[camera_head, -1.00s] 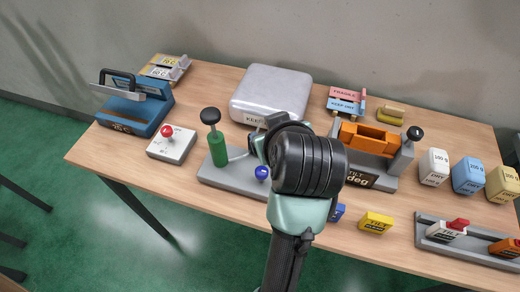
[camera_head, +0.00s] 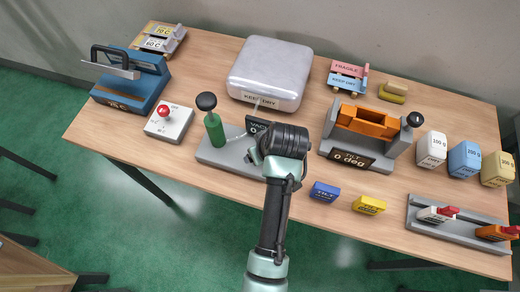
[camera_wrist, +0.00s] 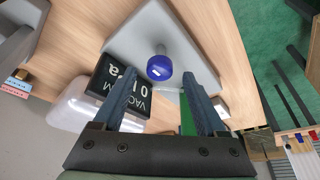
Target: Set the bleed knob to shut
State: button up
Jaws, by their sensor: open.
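The blue bleed knob (camera_wrist: 160,68) sits on a grey base plate (camera_wrist: 190,30) in the wrist view. In the head view my wrist hides the knob. A green pump cylinder (camera_head: 215,132) with a black ball handle and a dark VACUUM display (camera_wrist: 112,88) stand on the same base (camera_head: 213,158). My gripper (camera_wrist: 160,60) is open, with a finger on each side of the knob in the wrist picture. I cannot tell whether the fingers touch it or how deep they reach. The knob's setting marks are not readable.
A white box with a red knob (camera_head: 168,122) stands left of the pump. A silver KEEP DRY case (camera_head: 270,72) is behind it. The orange tilt fixture (camera_head: 366,122) is to the right. Blue (camera_head: 324,192) and yellow (camera_head: 369,204) blocks lie at the front right.

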jog(key=shift+x, duration=0.8)
grip_shut()
